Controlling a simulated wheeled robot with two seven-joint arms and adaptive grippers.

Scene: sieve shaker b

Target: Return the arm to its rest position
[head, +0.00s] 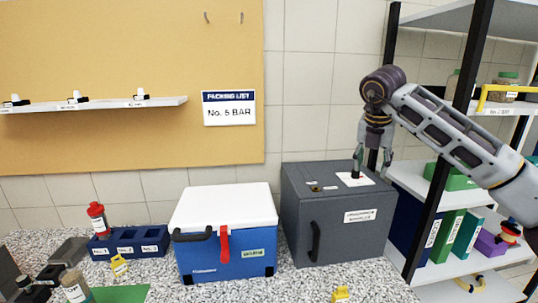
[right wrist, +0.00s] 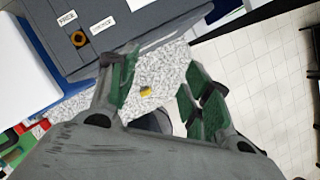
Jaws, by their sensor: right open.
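My right gripper (head: 372,168) is in the head view at the right, pointing down over the right part of the dark grey box's top. Whether the fingertips touch the box cannot be told. My left gripper is not in view.
A blue cooler with a white lid (head: 215,255) stands left of the grey box. A metal shelf unit (head: 425,180) with binders stands close to my right arm. A blue rack (head: 130,243) with a red-capped bottle (head: 97,218) and small yellow items (head: 340,294) are on the counter.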

